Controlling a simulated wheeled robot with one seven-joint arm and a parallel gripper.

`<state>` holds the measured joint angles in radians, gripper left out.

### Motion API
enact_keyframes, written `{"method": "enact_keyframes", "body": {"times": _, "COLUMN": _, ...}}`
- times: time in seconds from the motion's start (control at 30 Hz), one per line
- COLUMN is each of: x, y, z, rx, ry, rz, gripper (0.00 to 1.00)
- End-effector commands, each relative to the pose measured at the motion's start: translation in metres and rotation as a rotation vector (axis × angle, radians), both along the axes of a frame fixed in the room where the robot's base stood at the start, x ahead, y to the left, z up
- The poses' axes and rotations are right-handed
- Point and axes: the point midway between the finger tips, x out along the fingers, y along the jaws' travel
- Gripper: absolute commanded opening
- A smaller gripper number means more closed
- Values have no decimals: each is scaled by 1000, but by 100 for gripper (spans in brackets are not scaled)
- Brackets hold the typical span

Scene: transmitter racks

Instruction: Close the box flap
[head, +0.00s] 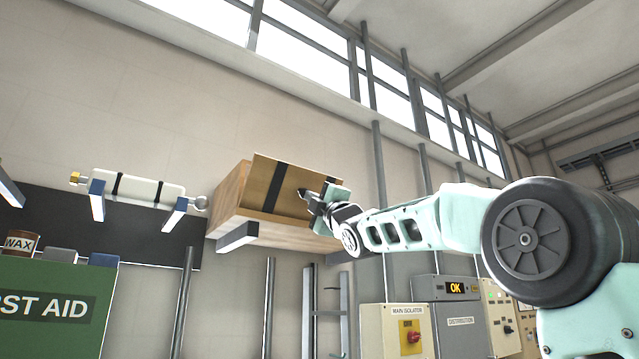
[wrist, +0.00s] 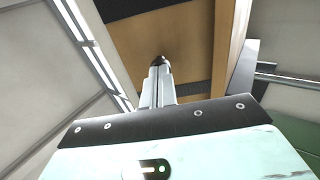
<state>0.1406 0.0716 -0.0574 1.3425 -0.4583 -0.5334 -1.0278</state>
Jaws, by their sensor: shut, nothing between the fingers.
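A wooden box (head: 229,192) sits on a wall bracket high up, in the middle of the head view. A brown flap (head: 257,190) with a dark stripe stands tilted up at its front. My gripper (head: 303,193) is shut and empty, its tips at the right part of the flap in the head view. In the wrist view the shut fingertips (wrist: 158,62) point at the brown flap (wrist: 187,50) and overlap it. I cannot tell whether they touch it. The inside of the box is hidden behind the flap.
A dark bracket arm (head: 238,236) sticks out below the box. A white roll-like object (head: 137,187) rests on brackets to the left. A green first aid cabinet (head: 50,305) is at lower left, electrical cabinets (head: 450,318) at lower right. Vertical pipes (head: 379,165) run right of the box.

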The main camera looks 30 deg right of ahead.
Motion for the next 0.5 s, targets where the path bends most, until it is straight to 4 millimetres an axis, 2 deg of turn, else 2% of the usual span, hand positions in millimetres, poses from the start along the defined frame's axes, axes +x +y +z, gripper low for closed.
{"method": "enact_keyframes", "body": {"times": 0.03, "x": 2, "y": 0, "z": 16, "rx": -2, "ry": 35, "rz": -1, "gripper": 0}}
{"method": "enact_keyframes", "body": {"times": 0.5, "x": 14, "y": 0, "z": 34, "rx": -11, "ry": 287, "rz": -1, "gripper": 0}}
